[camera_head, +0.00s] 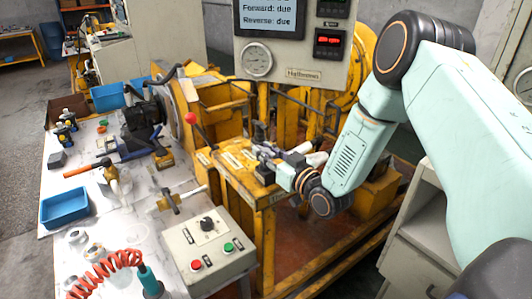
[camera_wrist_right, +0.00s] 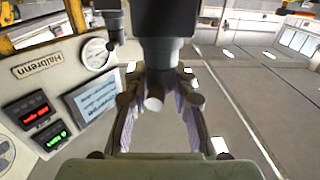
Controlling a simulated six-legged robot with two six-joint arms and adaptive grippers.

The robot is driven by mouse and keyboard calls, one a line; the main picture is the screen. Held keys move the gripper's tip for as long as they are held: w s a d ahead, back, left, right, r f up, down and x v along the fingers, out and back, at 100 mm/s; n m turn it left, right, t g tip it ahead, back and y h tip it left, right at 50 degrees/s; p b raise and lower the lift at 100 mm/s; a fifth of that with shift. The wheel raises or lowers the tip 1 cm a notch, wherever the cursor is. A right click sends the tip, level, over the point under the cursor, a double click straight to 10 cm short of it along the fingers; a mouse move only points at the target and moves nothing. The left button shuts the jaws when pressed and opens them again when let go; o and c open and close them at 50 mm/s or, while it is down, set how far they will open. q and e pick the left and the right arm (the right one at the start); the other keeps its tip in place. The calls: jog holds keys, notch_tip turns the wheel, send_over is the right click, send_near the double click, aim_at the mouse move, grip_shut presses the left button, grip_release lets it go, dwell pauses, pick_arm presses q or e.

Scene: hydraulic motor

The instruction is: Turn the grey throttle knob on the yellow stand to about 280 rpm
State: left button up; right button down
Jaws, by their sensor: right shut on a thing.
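The yellow stand (camera_head: 236,180) is in the middle of the head view, with labels on its top. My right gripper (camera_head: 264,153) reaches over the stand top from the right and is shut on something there. In the head view the gripper hides the grey throttle knob. In the right wrist view my right gripper (camera_wrist_right: 157,88) has its two fingers around a dark grey part, which looks like the knob; its turn angle cannot be made out. The panel's red display (camera_head: 329,41) is lit, but its digits are too small to read. My left gripper is not in view.
A red-balled lever (camera_head: 190,118) stands left of the stand. A grey control box (camera_head: 205,258) with buttons is in front. A round gauge (camera_head: 257,60) is on the panel above. The white table (camera_head: 128,215) holds a blue tray (camera_head: 64,208) and tools.

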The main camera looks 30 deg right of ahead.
jog(key=c, duration=1)
grip_release()
jog(key=shift+c, duration=0.2)
jog(key=s+d, duration=0.2)
jog(key=s, duration=1)
jog(key=shift+d, duration=0.15)
jog(key=shift+w, duration=0.1)
